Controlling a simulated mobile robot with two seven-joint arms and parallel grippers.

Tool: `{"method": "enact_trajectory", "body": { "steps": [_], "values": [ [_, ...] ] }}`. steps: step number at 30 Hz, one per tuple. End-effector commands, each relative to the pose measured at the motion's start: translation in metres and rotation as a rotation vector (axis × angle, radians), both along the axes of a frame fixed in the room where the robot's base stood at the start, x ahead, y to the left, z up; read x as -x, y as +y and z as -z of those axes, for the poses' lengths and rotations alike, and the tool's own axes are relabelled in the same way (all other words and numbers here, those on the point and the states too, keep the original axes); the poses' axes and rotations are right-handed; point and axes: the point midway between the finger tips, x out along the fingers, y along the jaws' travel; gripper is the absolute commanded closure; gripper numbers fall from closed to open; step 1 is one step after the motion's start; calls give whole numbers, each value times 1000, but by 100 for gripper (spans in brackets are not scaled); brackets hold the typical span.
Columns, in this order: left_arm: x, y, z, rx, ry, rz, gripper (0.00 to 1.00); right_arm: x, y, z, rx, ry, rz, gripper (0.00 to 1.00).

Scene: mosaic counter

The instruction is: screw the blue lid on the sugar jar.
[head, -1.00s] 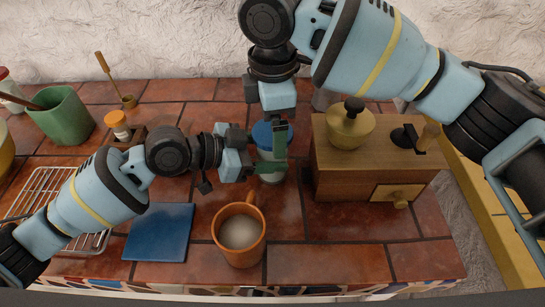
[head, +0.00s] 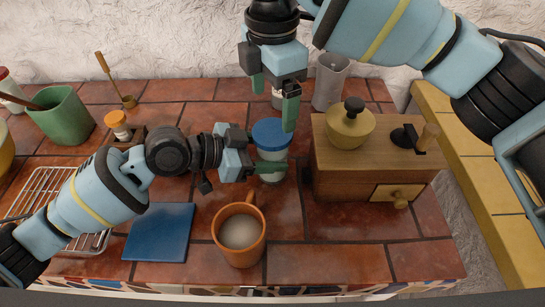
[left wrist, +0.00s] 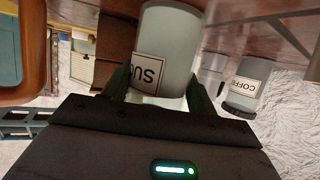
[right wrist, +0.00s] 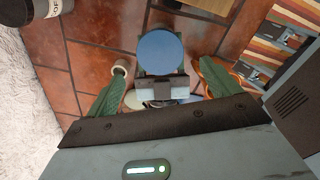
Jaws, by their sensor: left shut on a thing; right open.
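The sugar jar (head: 272,165) stands on the tiled counter, partly hidden by my left gripper. The left wrist view shows its white body (left wrist: 168,50) with part of a "SU" label between the fingers. The blue lid (head: 271,133) sits on top of the jar; the right wrist view shows it from above as a round blue disc (right wrist: 160,52). I cannot tell how tight it is. My left gripper (head: 268,171) is shut on the jar from the left side. My right gripper (head: 274,100) is open and empty, above the lid and apart from it.
An orange mug (head: 240,240) stands in front of the jar, with a blue mat (head: 159,232) to its left. A wooden coffee grinder (head: 365,170) stands close on the right. A grey-white cylinder (head: 330,80) and a coffee jar (left wrist: 246,82) stand behind.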

Motion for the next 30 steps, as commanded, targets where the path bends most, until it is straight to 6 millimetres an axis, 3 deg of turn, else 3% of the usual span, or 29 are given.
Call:
{"method": "enact_trajectory", "body": {
  "steps": [9,20,25,30],
  "values": [
    [0,0,0,0,0,0,100,0,0,-17,-1,0,-279,12],
    [0,0,0,0,0,0,100,0,0,-18,-1,0,-306,12],
    [0,0,0,0,0,0,100,0,0,-12,-1,1,-305,12],
    [0,0,0,0,0,0,100,0,-1,9,0,3,-304,12]
  ]
}}
